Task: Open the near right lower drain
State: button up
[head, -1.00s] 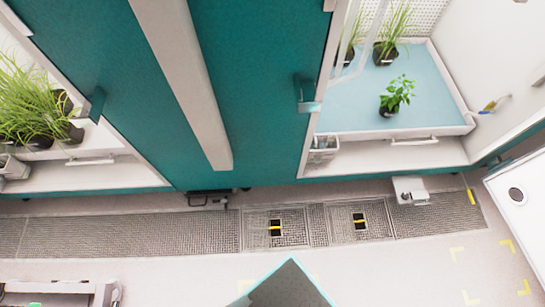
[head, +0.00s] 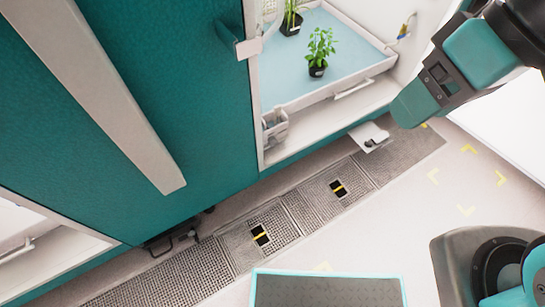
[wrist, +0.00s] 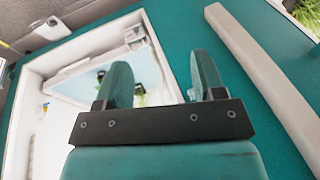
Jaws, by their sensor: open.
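Two drain openings, dark squares each crossed by a yellow bar, sit in the floor grating in the head view: a left one (head: 261,235) and a right one (head: 338,188). A white box with a dark knob (head: 370,136) stands at the foot of the right chamber. I cannot tell which of these is the named drain. My gripper is open and empty, its two teal fingers (wrist: 161,78) apart in the wrist view, facing the chamber opening. In the head view my arm reaches in at the upper right, above the floor and apart from the drains.
The right chamber holds a blue-floored tray (head: 290,92) with potted plants (head: 319,50). A teal cabinet front with a pale vertical bar (head: 100,95) fills the left. A dark fitting (head: 172,240) is at its foot.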

jog(key=w+d+f+m+t+h+b, duration=0.2)
jog(key=w+d+f+m+b, duration=0.35)
jog(key=w+f, duration=0.8)
jog(key=w+a+f+n+t+y+b, duration=0.1)
jog(key=w+a+f+n+t+y, duration=0.15)
jog(key=w+f, duration=0.55)
jog(key=w+a+f+n+t+y, duration=0.1)
jog(key=w+a+f+n, duration=0.3)
jog(key=w, duration=0.5)
jog(key=w+a+f+n+y, duration=0.1)
jog(key=w+a+f, duration=0.1)
jog(key=f, duration=0.2)
jog(key=w+a+f+y, duration=0.2)
jog(key=w+a+f, duration=0.1)
jog(key=f, duration=0.1)
jog(key=m+t+y, duration=0.1)
jog(key=t+y, duration=0.1)
jog(key=t, duration=0.7)
send_near(274, 144)
jog(key=shift+h, duration=0.25)
jog(key=b+x, duration=0.7)
jog(key=b, duration=1.7)
jog(key=shift+w+a, duration=0.3)
jog(key=shift+b+x, duration=0.45)
jog(key=shift+x, duration=0.65)
